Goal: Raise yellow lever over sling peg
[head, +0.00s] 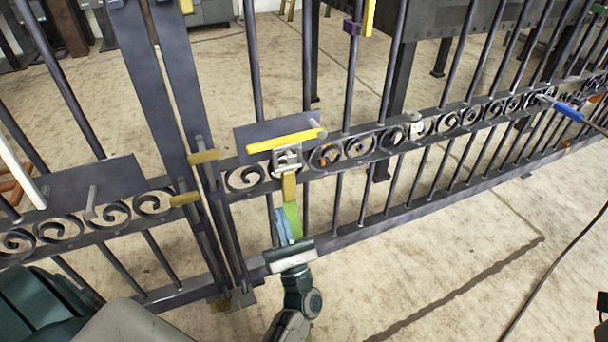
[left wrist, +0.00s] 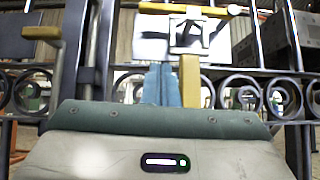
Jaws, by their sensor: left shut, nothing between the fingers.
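The yellow lever (head: 283,141) lies almost level, its right end slightly higher, across a dark plate on the gate. It also shows at the top of the left wrist view (left wrist: 180,9). A short grey peg (head: 319,131) sits by its right end. A pale metal buckle (head: 287,158) sits just below the lever, with a tan tab (head: 289,187) hanging from it. My left gripper (head: 287,224), with blue fingers, is shut and empty below the lever. In the left wrist view the fingers (left wrist: 162,82) stand just left of the tab; contact is unclear. My right gripper is out of view.
The dark gate (head: 400,137) with bars and scrolls crosses the view. Tan brackets (head: 203,156) sit at its uprights, left of the lever. A blue-handled part (head: 569,112) is at the far right.

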